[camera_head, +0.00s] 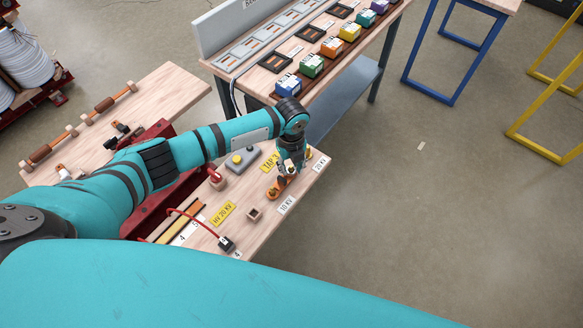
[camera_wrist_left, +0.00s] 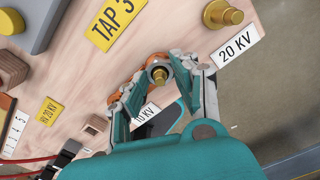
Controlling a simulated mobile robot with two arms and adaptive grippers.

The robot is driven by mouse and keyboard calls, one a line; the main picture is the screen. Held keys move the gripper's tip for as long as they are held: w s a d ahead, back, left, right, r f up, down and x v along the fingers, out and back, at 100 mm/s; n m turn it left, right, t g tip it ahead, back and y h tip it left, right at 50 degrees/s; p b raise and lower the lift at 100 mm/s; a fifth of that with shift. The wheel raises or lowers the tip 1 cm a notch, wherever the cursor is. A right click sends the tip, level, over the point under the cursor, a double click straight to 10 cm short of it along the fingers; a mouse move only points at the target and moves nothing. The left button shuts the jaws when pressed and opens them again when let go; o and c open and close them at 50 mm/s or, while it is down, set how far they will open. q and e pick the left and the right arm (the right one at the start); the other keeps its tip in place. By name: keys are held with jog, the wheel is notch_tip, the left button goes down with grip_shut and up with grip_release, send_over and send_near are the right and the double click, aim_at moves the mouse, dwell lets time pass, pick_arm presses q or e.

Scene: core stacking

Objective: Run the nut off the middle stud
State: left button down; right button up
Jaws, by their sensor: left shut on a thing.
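The middle stud with its nut (camera_wrist_left: 158,73) stands upright between the fingertips of my left gripper (camera_wrist_left: 157,68) in the left wrist view. The fingers close in around it from both sides, shut on the nut. An orange link (camera_wrist_left: 116,97) lies at the stud's foot, partly hidden by the fingers. In the head view my left gripper (camera_head: 290,170) points down over the orange link (camera_head: 279,188) near the bench's right edge, and the nut is hidden there. My right gripper is not in view.
A brass stud (camera_wrist_left: 223,14) stands beside the 20 KV label. The TAP 3 label (camera_wrist_left: 114,22) and a grey button box (camera_head: 243,159) are close by. A black plug on a red lead (camera_head: 227,243) stands near the front. Coloured boxes (camera_head: 312,64) line the shelf behind.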

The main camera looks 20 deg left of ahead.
pick_arm(q)
jog(key=shift+r+n+p, duration=0.1)
jog(key=shift+n+p, duration=0.5)
jog(key=shift+n, duration=0.5)
jog(key=shift+n+p, duration=0.5)
jog(key=shift+n, duration=0.2)
jog(key=shift+n+p, duration=0.8)
jog(key=shift+n, duration=1)
